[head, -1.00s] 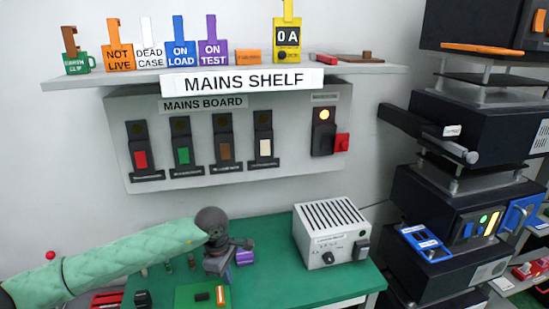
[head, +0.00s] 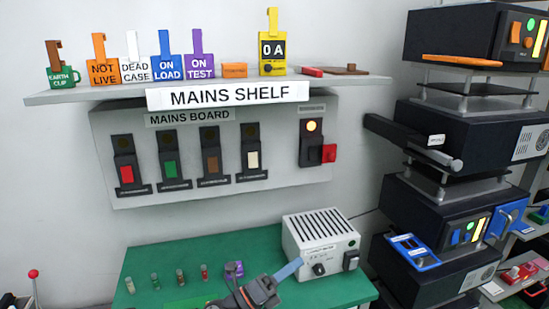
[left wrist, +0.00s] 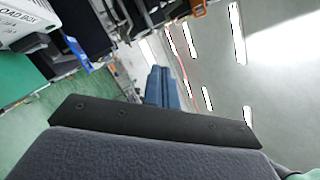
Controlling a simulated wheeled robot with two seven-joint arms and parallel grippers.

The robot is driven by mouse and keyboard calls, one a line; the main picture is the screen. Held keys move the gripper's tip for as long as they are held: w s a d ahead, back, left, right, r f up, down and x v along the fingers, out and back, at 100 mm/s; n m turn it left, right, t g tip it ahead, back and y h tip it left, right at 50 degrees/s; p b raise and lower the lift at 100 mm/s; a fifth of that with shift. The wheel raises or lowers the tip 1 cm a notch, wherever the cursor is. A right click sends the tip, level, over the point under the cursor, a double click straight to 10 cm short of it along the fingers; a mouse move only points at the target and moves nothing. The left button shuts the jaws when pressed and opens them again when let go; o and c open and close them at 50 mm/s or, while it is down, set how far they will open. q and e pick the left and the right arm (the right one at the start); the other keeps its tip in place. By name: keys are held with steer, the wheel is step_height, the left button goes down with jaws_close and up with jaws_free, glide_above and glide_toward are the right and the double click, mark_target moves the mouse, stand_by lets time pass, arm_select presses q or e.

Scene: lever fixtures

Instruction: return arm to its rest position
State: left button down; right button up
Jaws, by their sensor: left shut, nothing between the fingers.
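My left gripper (head: 292,267) is at the bottom middle of the head view, low in front of the green bench (head: 180,262). Its blue fingers are together, hold nothing, and point up and right towards the white load box (head: 318,245). I cannot tell whether they touch it. The closed blue fingers (left wrist: 161,88) also show in the left wrist view, pointing away from the dark gripper body. The load box (left wrist: 22,22) is at the upper left there. My right gripper is in neither view.
The mains board (head: 215,200) and mains shelf (head: 340,84) with several tags are on the wall behind. A stack of black units (head: 440,205) stands at the right, with a dark lever (head: 412,140) jutting left. Small coloured posts (head: 180,276) stand on the bench's left part.

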arm_select(q)
steer(key=s+a+f+n+t+y, duration=0.1)
steer(key=a+f+n+t+y, duration=0.2)
steer(key=a+f+n+y, duration=0.85)
steer(key=a+f+n+t+y, duration=0.3)
steer(key=a+n+y, duration=0.5)
steer(key=n, duration=0.8)
steer(key=s+a+f+n+g, duration=0.35)
steer(key=s+f+g, duration=0.35)
steer(key=s, duration=0.5)
steer(key=s+a+f+n+g, duration=0.2)
steer(key=s+f+n+g, duration=0.3)
steer(key=s+f, duration=0.6)
step_height(320, 180, down, 25)
steer(key=w+d+m+g, duration=0.1)
steer(key=g, duration=0.1)
steer(key=s+f, duration=0.4)
steer(key=f, duration=0.7)
steer(key=s+f, duration=0.4)
steer(key=f, duration=0.7)
steer(key=shift+d+f, duration=0.25)
steer(key=shift+d, duration=0.05)
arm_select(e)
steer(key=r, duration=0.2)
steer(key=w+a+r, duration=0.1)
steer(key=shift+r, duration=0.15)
